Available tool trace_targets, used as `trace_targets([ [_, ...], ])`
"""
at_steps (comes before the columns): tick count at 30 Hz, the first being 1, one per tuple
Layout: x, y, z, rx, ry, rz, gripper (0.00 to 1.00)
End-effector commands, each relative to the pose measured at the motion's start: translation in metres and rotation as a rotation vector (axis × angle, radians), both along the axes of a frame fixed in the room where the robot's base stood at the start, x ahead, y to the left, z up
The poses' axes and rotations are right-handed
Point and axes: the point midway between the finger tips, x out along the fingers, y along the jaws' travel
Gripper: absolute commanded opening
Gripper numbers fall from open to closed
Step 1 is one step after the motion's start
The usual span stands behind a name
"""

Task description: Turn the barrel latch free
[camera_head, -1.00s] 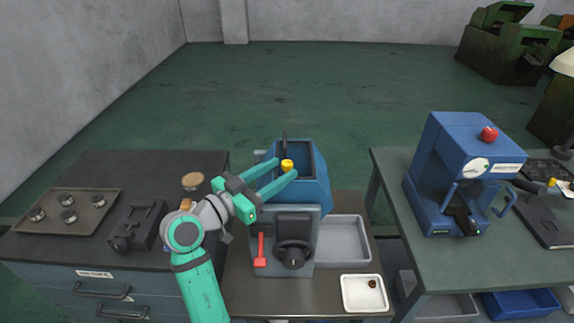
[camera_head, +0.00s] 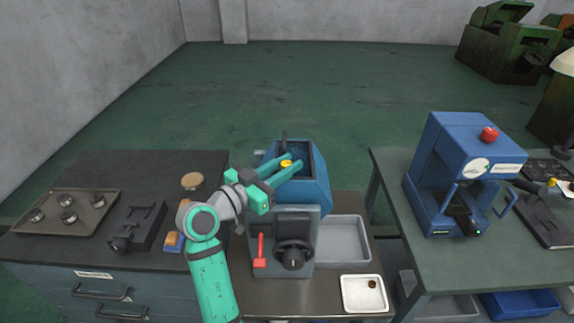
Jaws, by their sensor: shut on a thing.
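The barrel latch appears to be the yellow knob (camera_head: 286,163) on top of the blue machine (camera_head: 318,190). My gripper (camera_head: 288,164) reaches over the machine's open top from the left, with its two green fingers at the knob. The fingers are shut on the yellow knob and partly cover it. The machine's grey front carries a black round handwheel (camera_head: 293,257) and a red lever (camera_head: 260,250) hanging down.
A grey tray (camera_head: 364,240) and a white dish (camera_head: 347,306) with a small brown piece stand right of the machine. A tray with round parts (camera_head: 112,205) lies on the left bench. A blue press (camera_head: 455,140) stands on the right table.

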Motion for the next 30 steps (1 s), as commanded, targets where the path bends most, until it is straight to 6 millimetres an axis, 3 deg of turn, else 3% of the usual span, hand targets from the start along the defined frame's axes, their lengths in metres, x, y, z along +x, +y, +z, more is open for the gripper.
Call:
trace_targets([
  [11, -0.0011, -0.0007, -0.0012, 0.001, 0.001, 0.136, 0.00],
  [30, -0.0014, -0.0031, -0.0002, 0.000, -0.001, 0.624, 0.00],
])
